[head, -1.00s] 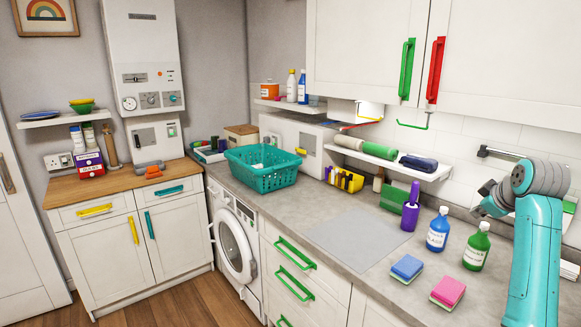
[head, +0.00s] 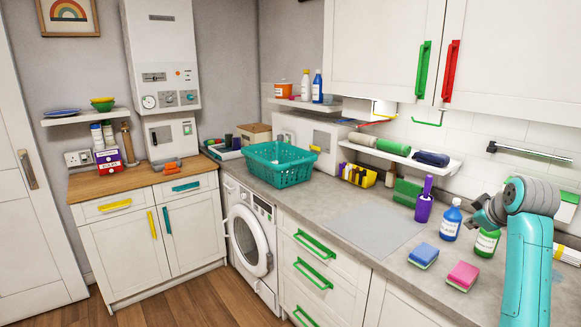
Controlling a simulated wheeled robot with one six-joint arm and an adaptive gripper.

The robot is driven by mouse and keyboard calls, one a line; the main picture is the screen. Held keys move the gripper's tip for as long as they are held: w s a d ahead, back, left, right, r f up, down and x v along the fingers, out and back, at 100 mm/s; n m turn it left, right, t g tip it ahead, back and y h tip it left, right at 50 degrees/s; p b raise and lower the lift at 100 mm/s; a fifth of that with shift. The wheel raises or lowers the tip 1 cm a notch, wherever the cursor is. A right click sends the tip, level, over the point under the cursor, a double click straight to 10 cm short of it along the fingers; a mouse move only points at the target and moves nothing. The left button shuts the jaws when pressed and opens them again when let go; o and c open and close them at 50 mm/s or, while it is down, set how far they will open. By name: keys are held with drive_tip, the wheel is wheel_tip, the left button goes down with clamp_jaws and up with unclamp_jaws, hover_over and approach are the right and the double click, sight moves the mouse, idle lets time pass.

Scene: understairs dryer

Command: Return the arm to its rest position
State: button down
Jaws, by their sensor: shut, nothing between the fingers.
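My teal arm rises at the right edge of the head view and bends over at a grey joint. My gripper (head: 480,215), dark and small, sits at its end, pointing left above the worktop (head: 345,205). It looks shut and empty, and its fingertips are hard to make out. I cannot tell the exact gap.
A blue sponge (head: 423,256) and a pink sponge (head: 463,276) lie on the worktop's front part. A teal basket (head: 280,167) is farther left. A wall shelf (head: 400,158) and upper cabinets (head: 380,50) overhang the worktop. Floor is clear at lower left.

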drive_tip(key=s+a+f+m+t, duration=0.1)
drive_tip(key=s+a+f, duration=0.35)
drive_tip(key=f, duration=0.55)
drive_tip(key=s+a+f+m, duration=0.1)
drive_tip(key=s+a+f, duration=0.35)
drive_tip(key=f, duration=0.65)
drive_tip(key=s+a+f+m+t, duration=0.1)
drive_tip(key=s+a+f, duration=0.35)
drive_tip(key=f, duration=0.55)
drive_tip(key=s+a+f+m, duration=0.1)
drive_tip(key=s+a+f, duration=0.5)
drive_tip(key=s, duration=0.4)
drive_tip(key=s+a+m+t, duration=0.1)
drive_tip(key=s+a, duration=0.2)
drive_tip(key=s, duration=0.7)
drive_tip(key=s+a+t, duration=0.1)
drive_tip(key=s+a, duration=0.2)
drive_tip(key=s, duration=0.7)
drive_tip(key=s+a+r, duration=0.1)
drive_tip(key=s+r, duration=0.5)
drive_tip(key=s, duration=0.3)
drive_tip(key=s+a+r+m+t+y, duration=0.1)
drive_tip(key=s+a+r, duration=0.1)
drive_tip(key=s+r, duration=0.4)
drive_tip(key=s, duration=0.3)
drive_tip(key=shift+s+a+m+t+y, duration=0.25)
drive_tip(key=shift+s+m+t+y, duration=0.05)
